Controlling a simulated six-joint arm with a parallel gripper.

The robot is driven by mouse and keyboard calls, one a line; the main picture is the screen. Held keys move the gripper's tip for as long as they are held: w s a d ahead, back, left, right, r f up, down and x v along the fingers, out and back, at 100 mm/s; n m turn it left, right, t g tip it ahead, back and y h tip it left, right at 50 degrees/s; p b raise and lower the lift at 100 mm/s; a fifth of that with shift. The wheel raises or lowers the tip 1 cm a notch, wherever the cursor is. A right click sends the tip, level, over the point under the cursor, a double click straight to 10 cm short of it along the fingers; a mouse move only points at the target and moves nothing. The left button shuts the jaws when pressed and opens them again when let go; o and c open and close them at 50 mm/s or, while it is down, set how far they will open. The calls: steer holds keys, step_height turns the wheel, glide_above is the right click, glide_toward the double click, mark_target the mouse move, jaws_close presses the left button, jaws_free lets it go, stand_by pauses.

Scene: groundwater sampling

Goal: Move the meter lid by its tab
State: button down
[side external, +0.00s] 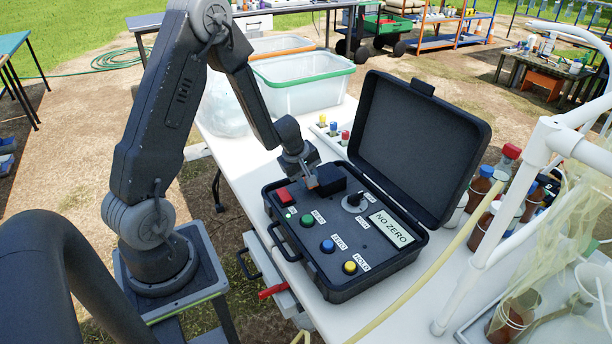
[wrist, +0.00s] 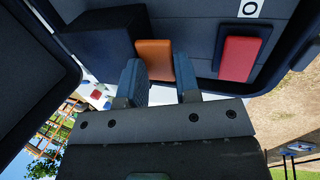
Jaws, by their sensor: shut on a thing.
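The meter (side external: 315,262) is a black case lying open on the white table. Its large case lid (side external: 418,138) stands raised at the back. Inside, a dark box-shaped lid (side external: 331,179) sits at the far left, also seen in the wrist view (wrist: 97,45). An orange tab (wrist: 155,60) is beside this dark box. My gripper (side external: 309,180) is low over the panel by the box's left side. In the wrist view its two fingers (wrist: 161,78) straddle the orange tab, shut on it. How the tab joins the box is hidden.
A red block (side external: 283,196) is close left of my gripper. The panel has a black knob (side external: 354,202), green, blue and yellow buttons, and a display (side external: 391,229) reading "NO ZERO". Bottles (side external: 480,187) and a white pipe frame (side external: 497,215) stand right; clear bins (side external: 302,84) stand behind.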

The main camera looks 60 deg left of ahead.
steer(key=shift+s+d+f, duration=0.15)
steer(key=shift+f, duration=0.7)
steer(key=c, duration=1.2)
jaws_free()
steer(key=shift+c, duration=0.2)
steer(key=shift+r, duration=0.5)
steer(key=v, duration=1.4)
steer(key=shift+r, duration=0.2)
